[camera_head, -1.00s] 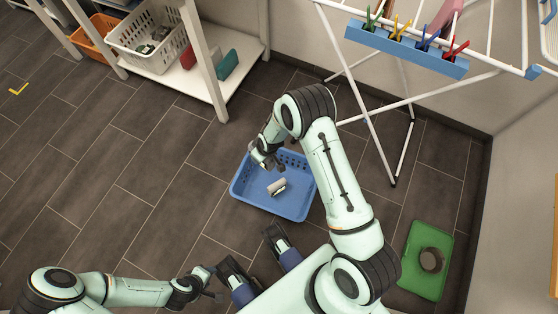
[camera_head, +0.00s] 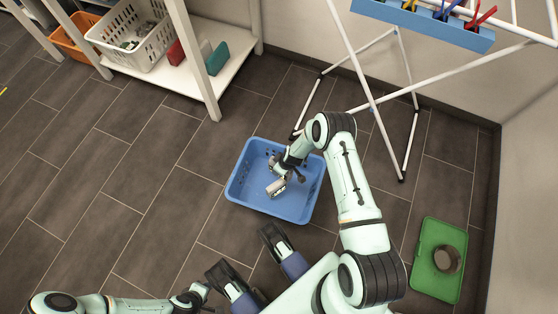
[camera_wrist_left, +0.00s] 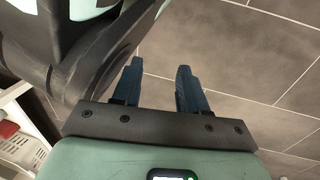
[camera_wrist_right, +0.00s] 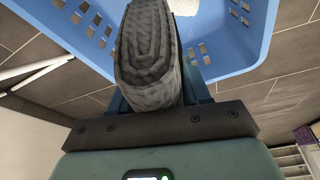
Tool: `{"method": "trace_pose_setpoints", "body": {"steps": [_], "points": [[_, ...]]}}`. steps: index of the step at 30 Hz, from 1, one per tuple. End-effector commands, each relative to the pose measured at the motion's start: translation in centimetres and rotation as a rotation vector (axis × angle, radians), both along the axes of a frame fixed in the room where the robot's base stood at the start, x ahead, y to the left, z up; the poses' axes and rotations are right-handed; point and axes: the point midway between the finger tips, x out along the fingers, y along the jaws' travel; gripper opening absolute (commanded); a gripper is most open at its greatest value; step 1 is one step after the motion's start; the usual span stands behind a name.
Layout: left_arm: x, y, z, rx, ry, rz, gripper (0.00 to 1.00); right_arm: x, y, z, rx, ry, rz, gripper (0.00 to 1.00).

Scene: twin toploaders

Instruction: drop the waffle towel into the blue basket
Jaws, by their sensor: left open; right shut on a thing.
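The waffle towel (camera_wrist_right: 148,55) is a grey, rolled, textured bundle. My right gripper (camera_wrist_right: 155,90) is shut on it, and in the right wrist view the towel hides most of the fingers. The blue basket (camera_head: 236,180) stands on the floor; in the head view my right gripper (camera_head: 285,175) is over its middle. The basket's wall (camera_wrist_right: 235,45) also shows beyond the towel in the right wrist view. A small whitish thing (camera_head: 277,187) appears inside the basket. My left gripper (camera_wrist_left: 160,85) is open and empty, low at the left in the head view (camera_head: 203,298).
A white drying rack (camera_head: 365,85) with a blue peg strip stands behind the basket. A green tray (camera_head: 425,280) with a grey roll lies at the right. A shelf (camera_head: 200,85) holds a white basket (camera_head: 130,35); an orange basket (camera_head: 75,35) is beside it. Floor at left is clear.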

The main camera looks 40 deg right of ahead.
Motion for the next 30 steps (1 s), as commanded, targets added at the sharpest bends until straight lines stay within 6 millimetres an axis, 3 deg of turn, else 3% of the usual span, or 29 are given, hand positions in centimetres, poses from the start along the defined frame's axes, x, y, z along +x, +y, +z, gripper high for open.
{"method": "trace_pose_setpoints", "body": {"steps": [6, 15, 29, 30], "points": [[-2.7, 0.3, -2.1, -0.005, 0.091, 0.008, 0.43, 0.0, 0.1, -2.3, 0.001, 0.001, -0.002, 0.1], [-5.9, 0.7, -3.6, -0.013, 0.196, 0.018, 0.43, 0.0, 0.0, -4.2, 0.0, 0.001, -0.002, 0.1], [-6.7, 0.8, -3.8, -0.015, 0.222, 0.021, 0.43, 0.0, 0.0, -4.5, 0.0, 0.0, -0.001, 0.1], [-6.7, 0.8, -3.8, -0.015, 0.222, 0.021, 0.43, 0.0, 0.0, -4.5, 0.0, 0.0, -0.001, 0.57]]}}
